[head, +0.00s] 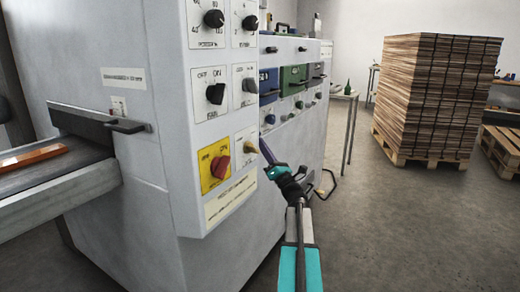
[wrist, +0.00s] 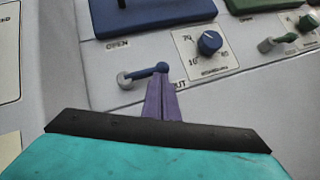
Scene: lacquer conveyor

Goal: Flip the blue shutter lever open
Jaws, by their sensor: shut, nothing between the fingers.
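The blue shutter lever (wrist: 145,74) is on the grey panel in the wrist view. It is a short bar with a round grey end at left and a blue end at right, pointing toward the SHUT label, which is partly covered. The OPEN label is above it. My gripper (wrist: 162,80) is shut and empty, its purple fingertips at the lever's blue end; I cannot tell whether they touch. In the head view my gripper (head: 263,143) is at the machine's side. I cannot make out the lever there. The blue shutter (head: 268,83) is higher on the panel.
A blue dial (wrist: 209,42) is right of the lever, with a green-tipped lever (wrist: 270,44) beyond it. The front panel's yellow plate with a red switch (head: 220,166) is left of my gripper. A pallet stack (head: 430,95) stands far right; floor between is clear.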

